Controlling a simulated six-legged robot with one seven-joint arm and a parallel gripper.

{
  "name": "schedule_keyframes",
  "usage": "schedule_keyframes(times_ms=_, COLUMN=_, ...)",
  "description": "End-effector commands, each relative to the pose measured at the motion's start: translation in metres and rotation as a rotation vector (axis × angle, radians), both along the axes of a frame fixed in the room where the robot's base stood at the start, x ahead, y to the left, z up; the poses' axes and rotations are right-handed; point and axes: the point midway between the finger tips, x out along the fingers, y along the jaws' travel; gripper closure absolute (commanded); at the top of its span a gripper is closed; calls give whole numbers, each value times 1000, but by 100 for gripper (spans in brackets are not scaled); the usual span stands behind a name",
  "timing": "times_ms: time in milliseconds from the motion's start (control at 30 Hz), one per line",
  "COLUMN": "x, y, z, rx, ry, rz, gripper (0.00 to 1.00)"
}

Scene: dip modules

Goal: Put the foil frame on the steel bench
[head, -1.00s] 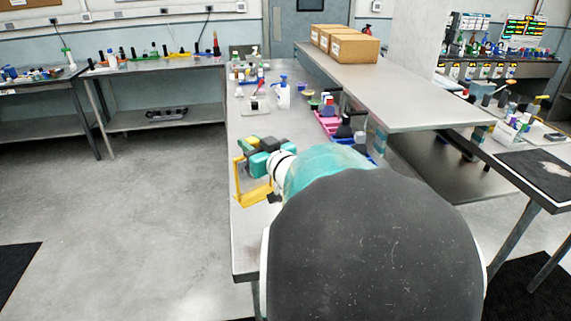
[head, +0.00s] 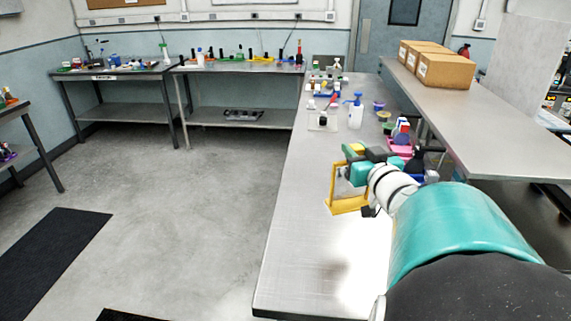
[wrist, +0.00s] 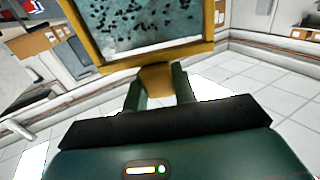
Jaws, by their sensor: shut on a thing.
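The foil frame (head: 333,190) is a yellow square frame held upright at the end of my arm in the head view. In the wrist view the foil frame (wrist: 207,25) shows a grey-green sheet with dark specks inside its yellow border. My gripper (wrist: 160,85) is shut on the frame's yellow tab. In the head view my gripper (head: 352,165) is above the long steel bench (head: 300,240). The gap between frame and bench top cannot be judged exactly. My arm hides part of the bench's right side.
A spray bottle (head: 355,112), a small tray (head: 323,121) and a pink bin (head: 401,150) stand farther back on the bench. A raised shelf (head: 480,125) with cardboard boxes (head: 446,70) runs along the right. The near left bench top is clear.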

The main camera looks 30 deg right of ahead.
Motion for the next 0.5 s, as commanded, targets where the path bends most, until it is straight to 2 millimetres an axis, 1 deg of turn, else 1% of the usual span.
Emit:
schedule_keyframes(times_ms=67, x=8, y=-3, z=-4, rx=0, ry=1, rz=4, gripper=100)
schedule_keyframes(times_ms=167, x=21, y=-12, z=-13, rx=3, ry=1, rz=3, gripper=100)
schedule_keyframes(times_ms=467, x=65, y=-48, z=-38, rx=2, ry=-1, rz=3, gripper=100)
schedule_keyframes(times_ms=500, x=70, y=-53, z=-44, rx=3, ry=0, rz=3, gripper=100)
